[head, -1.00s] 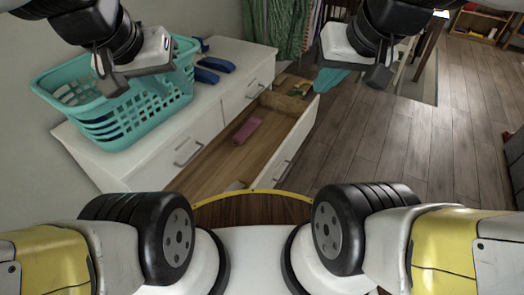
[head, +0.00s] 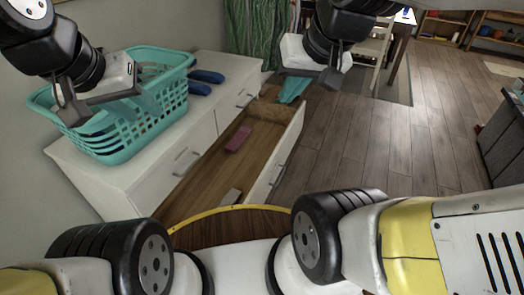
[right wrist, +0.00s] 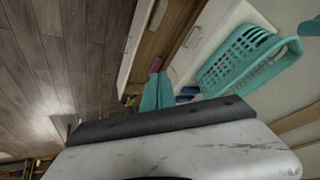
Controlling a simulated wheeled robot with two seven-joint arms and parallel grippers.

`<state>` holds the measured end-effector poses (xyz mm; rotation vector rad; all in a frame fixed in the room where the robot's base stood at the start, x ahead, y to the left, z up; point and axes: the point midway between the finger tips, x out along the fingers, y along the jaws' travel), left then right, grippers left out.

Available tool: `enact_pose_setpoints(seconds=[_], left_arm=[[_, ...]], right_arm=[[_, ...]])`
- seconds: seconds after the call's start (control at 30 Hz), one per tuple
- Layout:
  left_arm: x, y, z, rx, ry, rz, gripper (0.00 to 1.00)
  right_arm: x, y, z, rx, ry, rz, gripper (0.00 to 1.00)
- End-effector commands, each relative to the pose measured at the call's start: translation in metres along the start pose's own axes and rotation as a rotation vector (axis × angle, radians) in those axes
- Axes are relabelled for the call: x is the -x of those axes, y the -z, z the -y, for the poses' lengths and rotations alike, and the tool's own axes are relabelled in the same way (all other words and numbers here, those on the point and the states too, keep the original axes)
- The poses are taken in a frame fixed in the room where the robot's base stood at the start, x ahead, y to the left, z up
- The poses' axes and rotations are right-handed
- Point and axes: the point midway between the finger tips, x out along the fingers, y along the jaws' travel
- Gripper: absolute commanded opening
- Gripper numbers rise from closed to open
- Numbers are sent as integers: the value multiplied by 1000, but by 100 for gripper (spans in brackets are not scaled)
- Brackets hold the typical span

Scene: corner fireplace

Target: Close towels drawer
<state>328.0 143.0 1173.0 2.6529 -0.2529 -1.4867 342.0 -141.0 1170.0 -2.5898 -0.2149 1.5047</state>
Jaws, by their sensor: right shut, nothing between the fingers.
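The drawer (head: 281,158) is pulled well out of the white cabinet (head: 140,181). A pink item (head: 238,139) and a small pale item (head: 231,197) lie in it. It also shows in the right wrist view (right wrist: 144,42). My right gripper (head: 331,78) is shut and empty, above and beyond the drawer's far end, apart from its front. My left gripper (head: 100,103) is over the teal basket on the cabinet top; its fingers are not clear enough to tell open from shut, nor whether it touches the basket.
The teal laundry basket (head: 128,140) and dark blue slippers (head: 207,76) are on the cabinet. A teal cloth (head: 293,88) is by the drawer's far end. A round wooden surface with a yellow rim (head: 228,208) is close in front of me. The wooden floor (head: 400,145) at right is clear.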

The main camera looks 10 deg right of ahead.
Motion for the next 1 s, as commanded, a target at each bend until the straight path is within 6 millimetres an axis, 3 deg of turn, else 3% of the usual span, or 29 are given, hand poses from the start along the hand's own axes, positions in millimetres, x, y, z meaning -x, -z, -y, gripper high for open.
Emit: enact_pose_setpoints(seconds=[0.27, 0.47, 0.67, 0.83, 1.0], left_arm=[[0, 0, 0, 0, 0, -1, 36], [0, 0, 0, 0, 0, -1, 36], [0, 0, 0, 0, 0, -1, 36], [0, 0, 0, 0, 0, -1, 36], [0, 0, 0, 0, 0, -1, 36]], right_arm=[[-22, 19, -3, -110, 8, 52, 0], [-52, 40, -9, -247, 20, 108, 0], [-112, 69, -30, -492, 43, 194, 0], [-177, 86, -60, -752, 70, 265, 0], [-248, 88, -98, -1030, 97, 329, 0]])
